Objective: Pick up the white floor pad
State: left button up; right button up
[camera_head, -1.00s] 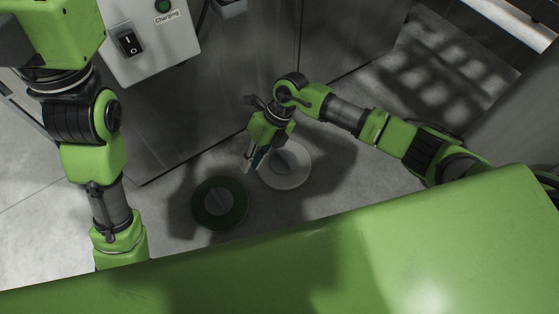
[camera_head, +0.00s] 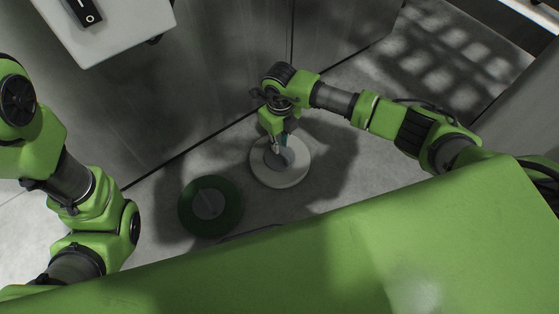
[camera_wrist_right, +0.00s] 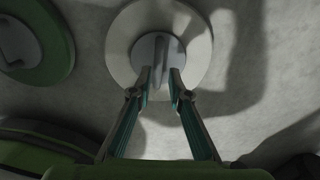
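The white floor pad (camera_head: 290,179) is a round white disc with a grey centre and a raised grey handle bar, lying flat on the floor. It also shows at the top of the right wrist view (camera_wrist_right: 193,22). My right gripper (camera_head: 279,149) is over the pad's grey centre. In the right wrist view its fingers (camera_wrist_right: 161,84) are apart, one on each side of the near end of the handle bar. I cannot tell whether they touch it. My left arm is at the left edge of the head view; its gripper is out of frame.
A green floor pad (camera_head: 229,216) with a grey centre lies on the floor left of the white one. A grey metal cabinet wall (camera_head: 200,85) stands behind both pads. A white switch box (camera_head: 112,28) juts out at the top left.

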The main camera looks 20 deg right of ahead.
aim_at(286, 169)
jog(key=shift+s+a+f+b, duration=0.1)
jog(key=shift+a+f+b, duration=0.05)
jog(key=shift+f+b, duration=2.45)
grip_shut()
